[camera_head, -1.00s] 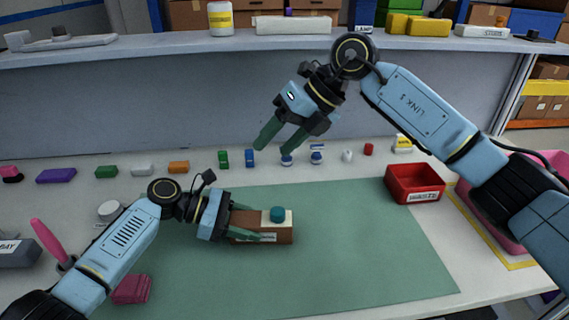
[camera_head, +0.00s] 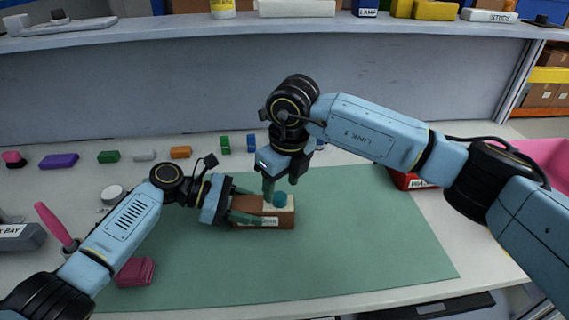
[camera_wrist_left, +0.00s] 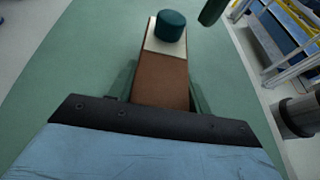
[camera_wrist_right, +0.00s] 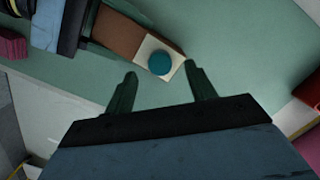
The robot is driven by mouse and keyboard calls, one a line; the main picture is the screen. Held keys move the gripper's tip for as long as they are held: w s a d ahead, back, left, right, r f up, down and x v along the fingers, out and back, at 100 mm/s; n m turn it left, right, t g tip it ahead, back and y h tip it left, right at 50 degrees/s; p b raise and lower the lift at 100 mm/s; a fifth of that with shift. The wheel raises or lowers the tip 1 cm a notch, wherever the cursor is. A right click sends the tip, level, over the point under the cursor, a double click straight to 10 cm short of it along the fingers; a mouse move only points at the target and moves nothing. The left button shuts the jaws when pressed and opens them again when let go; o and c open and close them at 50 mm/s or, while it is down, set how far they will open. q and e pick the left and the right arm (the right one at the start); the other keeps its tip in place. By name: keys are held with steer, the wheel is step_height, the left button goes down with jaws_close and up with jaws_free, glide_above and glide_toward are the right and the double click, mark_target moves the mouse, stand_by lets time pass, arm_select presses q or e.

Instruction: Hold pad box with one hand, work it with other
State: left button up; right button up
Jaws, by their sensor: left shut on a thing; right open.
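The pad box (camera_head: 284,221) is a brown block with a pale label on its side. Its right end has a cream plate with a round teal pad (camera_head: 280,199) on top. It lies on the green mat. My left gripper (camera_head: 246,206) is shut on the box from its left end; the box also shows in the left wrist view (camera_wrist_left: 160,78). My right gripper (camera_head: 281,190) is open and points down over the pad end. In the right wrist view the teal pad (camera_wrist_right: 161,63) lies beyond and between the open fingers (camera_wrist_right: 157,78).
The green mat (camera_head: 370,260) is clear to the right and front. A red bin (camera_head: 408,181) is partly behind my right arm. Small coloured blocks (camera_head: 110,156) line the back. A pink block (camera_head: 135,271) and a grey bay box (camera_head: 20,234) are at left.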

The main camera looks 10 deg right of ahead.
mark_target(280, 196)
steer(key=shift+w+a+f, duration=0.1)
steer(key=shift+f, duration=0.65)
steer(key=shift+w+a+f, duration=0.1)
steer(key=shift+f, duration=0.65)
steer(key=c, duration=1)
steer(key=shift+d+r, duration=0.1)
steer(key=shift+r, duration=3)
arm_select(q)
steer(key=o, duration=1.4)
steer(key=shift+c, duration=0.2)
